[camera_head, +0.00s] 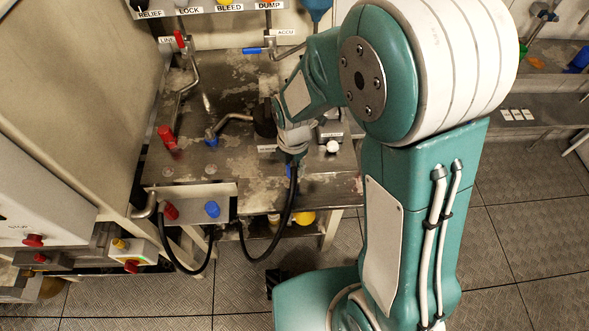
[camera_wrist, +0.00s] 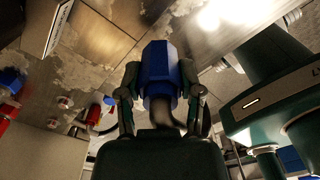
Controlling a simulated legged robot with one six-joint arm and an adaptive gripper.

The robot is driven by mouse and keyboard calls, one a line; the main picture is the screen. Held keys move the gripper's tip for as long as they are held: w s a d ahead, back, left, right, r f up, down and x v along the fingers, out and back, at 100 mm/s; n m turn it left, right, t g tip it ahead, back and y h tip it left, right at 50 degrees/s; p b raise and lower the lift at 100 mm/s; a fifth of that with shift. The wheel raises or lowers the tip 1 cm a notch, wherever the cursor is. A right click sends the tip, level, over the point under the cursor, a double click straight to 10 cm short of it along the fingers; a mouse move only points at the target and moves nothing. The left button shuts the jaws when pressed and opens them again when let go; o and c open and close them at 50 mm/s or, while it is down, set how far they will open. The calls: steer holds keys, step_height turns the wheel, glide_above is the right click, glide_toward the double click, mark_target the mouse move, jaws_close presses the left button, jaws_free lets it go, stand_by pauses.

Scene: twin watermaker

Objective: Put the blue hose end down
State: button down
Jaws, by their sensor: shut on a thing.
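The blue hose end (camera_wrist: 160,68) sits between the two fingers of my gripper (camera_wrist: 161,92) in the wrist view, and the gripper is shut on it. In the head view my gripper (camera_head: 291,150) hangs over the right part of the metal bench (camera_head: 235,82), near its front edge. The hose end itself is mostly hidden there by my gripper and wrist. A black hose (camera_head: 287,212) hangs from my gripper past the bench edge and curves left below it.
A front panel carries a red fitting (camera_head: 170,211) and a blue fitting (camera_head: 212,209). On the bench stand a red-handled valve (camera_head: 166,135), a blue-handled valve (camera_head: 211,138) and a white knob (camera_head: 333,146). Labelled controls line the back.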

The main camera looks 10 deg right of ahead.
step_height(320, 180, down, 3)
steer(key=shift+w+d+f, duration=0.1)
steer(key=shift+w+f, duration=0.05)
steer(key=shift+d, duration=0.35)
steer(key=shift+c, duration=1.2)
jaws_free()
steer(key=shift+a+f, duration=0.1)
steer(key=shift+a, duration=0.25)
